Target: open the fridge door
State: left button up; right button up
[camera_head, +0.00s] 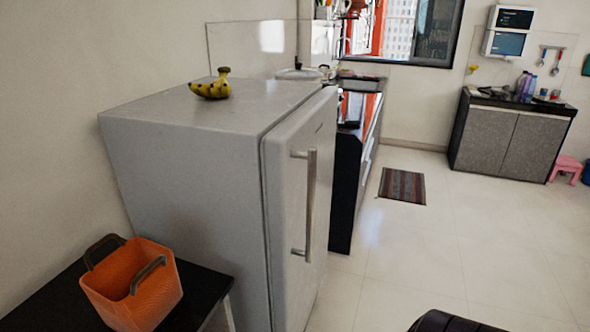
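The grey fridge (185,165) stands left of centre with its side towards me. Its door (290,215) is on the right-hand face and looks closed, with a thin dark seam along the edge. A long vertical metal handle (310,205) is fixed to the door. A dark rounded part shows at the bottom edge, right of centre; I cannot tell what it is. Neither gripper can be made out in the head view.
Bananas (212,86) lie on top of the fridge. An orange basket (135,285) sits on a black table (60,305) at lower left. A counter (350,170) stands beyond the fridge. A striped mat (402,186) lies on the otherwise open floor (440,245) at right.

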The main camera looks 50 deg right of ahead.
aim_at(297, 156)
jog(key=z, duration=1.5)
